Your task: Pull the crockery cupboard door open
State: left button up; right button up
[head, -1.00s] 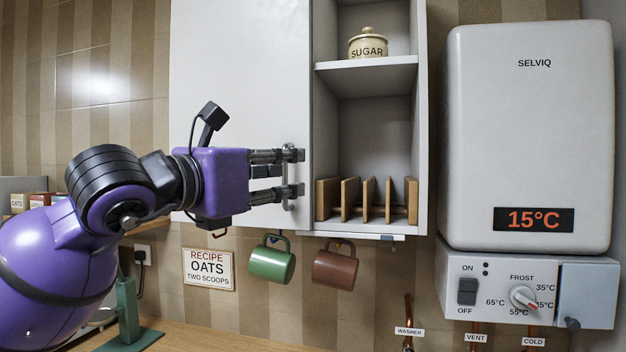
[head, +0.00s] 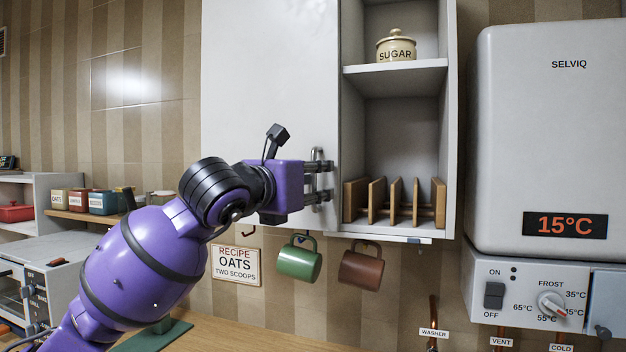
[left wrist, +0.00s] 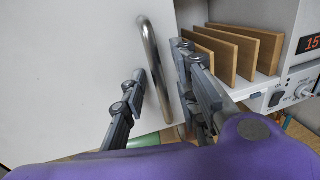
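The white crockery cupboard door (head: 270,80) looks shut, its right edge meeting the open shelf unit. Its upright metal bar handle (head: 317,154) is near the lower right corner. My left gripper (head: 328,181) is at the handle, pointing right, and its fingers partly cover the bar. In the left wrist view the handle (left wrist: 150,50) passes between the two separated fingers of the left gripper (left wrist: 163,60), with gaps showing beside the bar. The gripper is open around it; contact is not clear. My right gripper is out of view.
Right of the door are open shelves with a sugar jar (head: 396,47) and wooden dividers (head: 395,200). A green mug (head: 299,260) and a brown mug (head: 361,267) hang below. A white heater (head: 545,130) is at the right. Wall space left of the door is clear.

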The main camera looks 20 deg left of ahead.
pick_arm(q)
grip_shut()
jog(key=shift+s, duration=0.1)
